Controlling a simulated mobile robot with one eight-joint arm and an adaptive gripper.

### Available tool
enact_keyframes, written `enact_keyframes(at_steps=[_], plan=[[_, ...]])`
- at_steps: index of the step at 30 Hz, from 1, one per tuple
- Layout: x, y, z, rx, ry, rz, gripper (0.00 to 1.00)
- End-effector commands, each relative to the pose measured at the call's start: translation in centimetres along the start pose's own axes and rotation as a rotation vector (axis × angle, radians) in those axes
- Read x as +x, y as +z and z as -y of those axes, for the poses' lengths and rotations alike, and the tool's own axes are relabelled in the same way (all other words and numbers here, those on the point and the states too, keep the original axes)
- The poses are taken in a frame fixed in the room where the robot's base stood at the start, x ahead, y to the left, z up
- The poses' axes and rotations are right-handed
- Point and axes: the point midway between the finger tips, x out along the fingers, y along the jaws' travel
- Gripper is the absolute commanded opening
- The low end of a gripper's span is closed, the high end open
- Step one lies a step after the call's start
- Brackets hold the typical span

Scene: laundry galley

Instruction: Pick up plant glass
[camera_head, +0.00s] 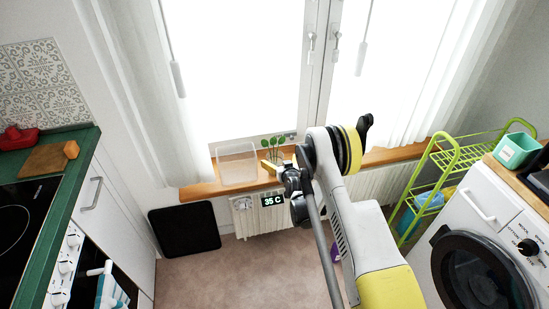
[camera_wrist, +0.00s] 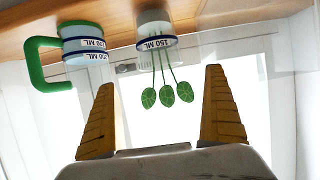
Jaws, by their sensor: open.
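The plant glass (camera_wrist: 154,22) is a small clear cup with a blue rim band and a "150 ML" label. Several green stems with round leaves come out of it. It appears upside down in the wrist view, on the wooden windowsill (camera_wrist: 200,12). In the head view the plant's leaves (camera_head: 273,142) show at the sill, with the glass partly hidden behind my arm. My gripper (camera_wrist: 160,82) is open, its two yellow fingers apart. In the picture the leaves lie between the fingers, and the glass is beyond the fingertips. I see no contact.
A green-handled cup (camera_wrist: 84,45) with a blue band stands beside the plant glass. A clear box (camera_head: 237,165) is on the sill to the left. A radiator (camera_head: 262,217) is below. A green shelf rack (camera_head: 447,160) and a washing machine (camera_head: 480,225) stand at right.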

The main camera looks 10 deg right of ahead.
Motion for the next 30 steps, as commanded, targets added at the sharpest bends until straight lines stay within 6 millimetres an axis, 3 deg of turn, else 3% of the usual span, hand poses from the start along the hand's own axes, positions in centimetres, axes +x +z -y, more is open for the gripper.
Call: enact_keyframes(at_steps=[3,11,18,28,29,30], plan=[[2.3,0.2,0.0,0.000,0.000,0.001,1.00],[4.8,-0.1,0.1,-0.001,0.000,0.001,1.00],[8.5,-0.7,0.2,0.000,-0.001,0.002,1.00],[9.5,-1.1,0.2,0.000,0.000,0.001,1.00],[9.5,-1.1,0.2,0.000,0.000,0.001,0.97],[9.5,-1.1,0.2,0.000,0.000,0.001,0.85]])
